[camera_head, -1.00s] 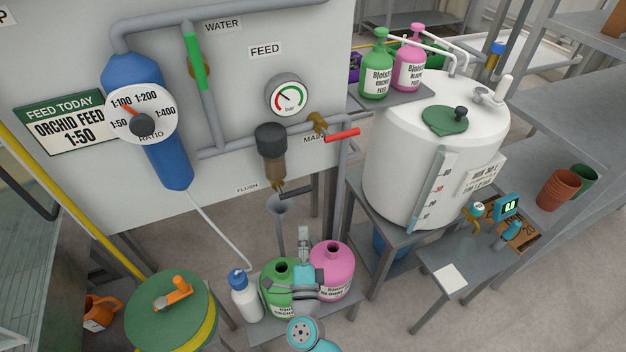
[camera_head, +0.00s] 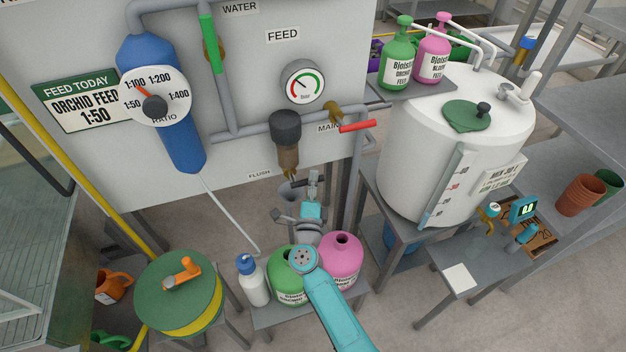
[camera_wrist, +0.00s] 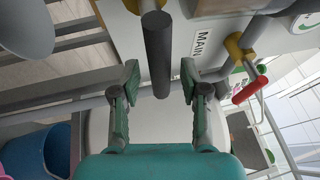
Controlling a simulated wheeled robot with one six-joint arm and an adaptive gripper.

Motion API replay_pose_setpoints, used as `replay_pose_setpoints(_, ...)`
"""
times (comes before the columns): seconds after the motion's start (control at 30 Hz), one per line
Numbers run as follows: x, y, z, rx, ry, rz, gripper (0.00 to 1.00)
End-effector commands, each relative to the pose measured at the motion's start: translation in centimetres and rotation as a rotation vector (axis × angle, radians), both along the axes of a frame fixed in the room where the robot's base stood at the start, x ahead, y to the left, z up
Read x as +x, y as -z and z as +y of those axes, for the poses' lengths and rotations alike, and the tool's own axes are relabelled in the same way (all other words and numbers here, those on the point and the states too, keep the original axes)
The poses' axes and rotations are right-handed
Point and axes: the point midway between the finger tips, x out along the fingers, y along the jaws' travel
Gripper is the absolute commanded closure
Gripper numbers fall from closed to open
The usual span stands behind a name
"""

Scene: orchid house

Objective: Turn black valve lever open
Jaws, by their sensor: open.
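The black valve lever (camera_wrist: 157,55) shows in the wrist view as a dark bar reaching in from the top between my two fingers. My gripper (camera_wrist: 159,78) is open, one finger on each side of the lever, with a gap on both sides. In the head view my gripper (camera_head: 307,186) is just below the brown-and-black filter (camera_head: 287,157), near the FLUSH label (camera_head: 259,174). There it mostly hides the lever, and I cannot tell how deep the lever sits between the fingers.
The red MAIN lever (camera_head: 357,126) is up to the right and also shows in the wrist view (camera_wrist: 250,90). A grey funnel (camera_head: 287,190) is beside my gripper. Green (camera_head: 285,273) and pink (camera_head: 341,262) jugs and a white bottle (camera_head: 253,284) stand below. A white tank (camera_head: 420,150) is at right.

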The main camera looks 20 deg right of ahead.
Motion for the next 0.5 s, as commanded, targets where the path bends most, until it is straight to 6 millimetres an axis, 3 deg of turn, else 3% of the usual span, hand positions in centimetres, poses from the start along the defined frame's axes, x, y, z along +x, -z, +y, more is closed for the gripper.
replay_pose_setpoints(0.4,0.71,-0.13,-0.32,0.000,0.000,0.000,0.55)
replay_pose_setpoints(0.5,0.70,-0.14,-0.32,0.000,0.000,0.000,0.80)
